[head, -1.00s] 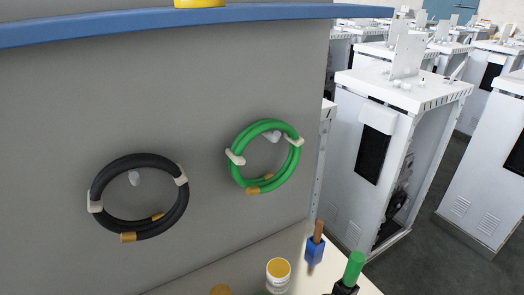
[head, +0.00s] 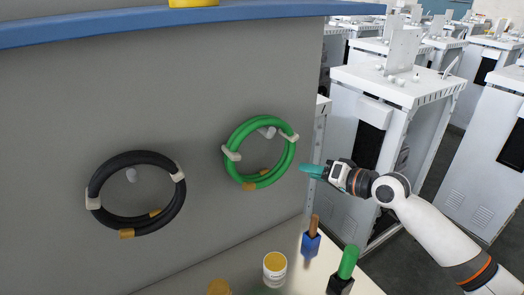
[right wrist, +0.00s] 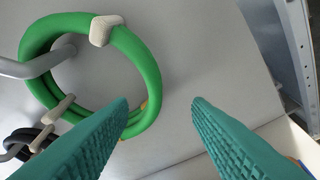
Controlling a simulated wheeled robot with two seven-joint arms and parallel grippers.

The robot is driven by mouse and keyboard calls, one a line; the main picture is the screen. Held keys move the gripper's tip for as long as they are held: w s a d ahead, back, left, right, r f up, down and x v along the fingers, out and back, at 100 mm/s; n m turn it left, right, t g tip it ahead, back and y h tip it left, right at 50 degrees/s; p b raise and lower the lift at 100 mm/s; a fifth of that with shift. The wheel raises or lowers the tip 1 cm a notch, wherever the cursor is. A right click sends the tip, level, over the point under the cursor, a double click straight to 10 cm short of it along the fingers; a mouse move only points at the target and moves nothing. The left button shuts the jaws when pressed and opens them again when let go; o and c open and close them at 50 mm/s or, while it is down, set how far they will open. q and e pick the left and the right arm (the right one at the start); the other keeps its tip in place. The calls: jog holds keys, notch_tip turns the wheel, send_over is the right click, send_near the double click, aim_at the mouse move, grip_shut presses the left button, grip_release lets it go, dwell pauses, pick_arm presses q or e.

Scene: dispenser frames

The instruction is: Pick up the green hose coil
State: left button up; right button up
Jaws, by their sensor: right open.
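The green hose coil (head: 237,136) hangs on a peg on the grey panel, bound with pale ties and with brass-coloured ends at its bottom. My right gripper (head: 305,169) is just right of the coil in the head view, its teal fingers pointing at it. In the right wrist view the green hose coil (right wrist: 150,75) fills the upper left, partly behind the left finger. The right gripper (right wrist: 160,103) is open, with bare panel showing between the fingertips. The left gripper is in neither view.
A black hose coil (head: 95,185) hangs on the panel to the left. Below are a white shelf with a yellow-topped cup (head: 275,271), a blue-handled tool (head: 310,244) and a green-handled tool (head: 348,262). A blue ledge (head: 120,28) runs above. White cabinets (head: 395,90) stand at the right.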

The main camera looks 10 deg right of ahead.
jog(key=p, duration=0.1)
send_near(274, 160)
jog(key=shift+w+a+f, duration=0.15)
jog(key=shift+w+f, duration=0.35)
jog(key=shift+w, duration=0.05)
jog(key=shift+w+a+f, duration=0.15)
jog(key=shift+w+f, duration=0.4)
jog(key=shift+w, duration=0.05)
jog(key=p+x, duration=0.1)
jog(key=x, duration=0.2)
jog(key=p+x, duration=0.1)
jog(key=shift+w+a+r+p, duration=0.2)
jog(key=shift+a+r+p, duration=0.05)
jog(key=shift+r+p, duration=0.1)
jog(key=shift+w+a+f, duration=0.2)
jog(key=shift+w+f, duration=0.05)
jog(key=shift+w, duration=0.1)
jog(key=shift+s, duration=0.1)
jog(key=shift+c, duration=1.2)
grip_shut()
jog(key=shift+r, duration=0.15)
